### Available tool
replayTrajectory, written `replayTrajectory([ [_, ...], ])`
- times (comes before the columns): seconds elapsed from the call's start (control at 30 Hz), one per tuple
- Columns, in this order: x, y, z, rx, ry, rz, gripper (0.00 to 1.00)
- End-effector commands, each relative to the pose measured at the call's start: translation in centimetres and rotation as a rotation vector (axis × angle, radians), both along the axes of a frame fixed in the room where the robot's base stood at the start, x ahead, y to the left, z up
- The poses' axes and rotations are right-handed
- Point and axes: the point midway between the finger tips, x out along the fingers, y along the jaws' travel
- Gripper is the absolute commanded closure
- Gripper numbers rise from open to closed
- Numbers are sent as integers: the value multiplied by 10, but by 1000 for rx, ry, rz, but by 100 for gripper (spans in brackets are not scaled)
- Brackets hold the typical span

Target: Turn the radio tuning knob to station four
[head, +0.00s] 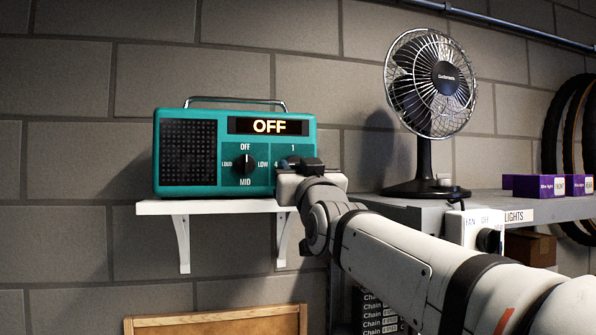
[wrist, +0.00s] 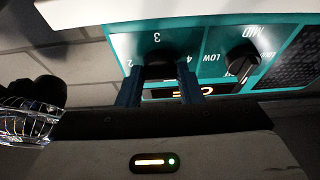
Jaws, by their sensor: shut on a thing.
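The teal radio (head: 200,193) stands on a white wall shelf, and its display (head: 268,126) reads OFF. The left dial's knob (head: 244,165) is at OFF; it shows upside down in the wrist view (wrist: 243,62). My gripper (head: 290,163) is at the right dial, hiding most of it in the head view. In the wrist view my gripper (wrist: 160,82) has its two blue fingers on either side of the dark tuning knob (wrist: 157,62) and is shut on it. The figures 2, 3 and 4 show around this knob; its pointer direction cannot be made out.
The white shelf (head: 215,207) ends just right of the radio. A black fan (head: 432,85) stands on a grey shelf (head: 400,201) to the right, with a switch box (head: 470,228) and purple boxes (head: 540,186) near it. A wooden-framed board (head: 215,321) is below.

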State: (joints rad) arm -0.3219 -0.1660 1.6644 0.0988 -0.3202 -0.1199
Motion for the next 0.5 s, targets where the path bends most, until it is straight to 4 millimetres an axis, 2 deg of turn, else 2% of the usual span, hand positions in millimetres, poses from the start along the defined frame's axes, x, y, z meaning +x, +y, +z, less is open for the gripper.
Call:
replayTrajectory([
  [0.13,0,-1,-4,-47,-19,1,90],
  [0.5,0,-2,1,-97,-30,-3,90],
])
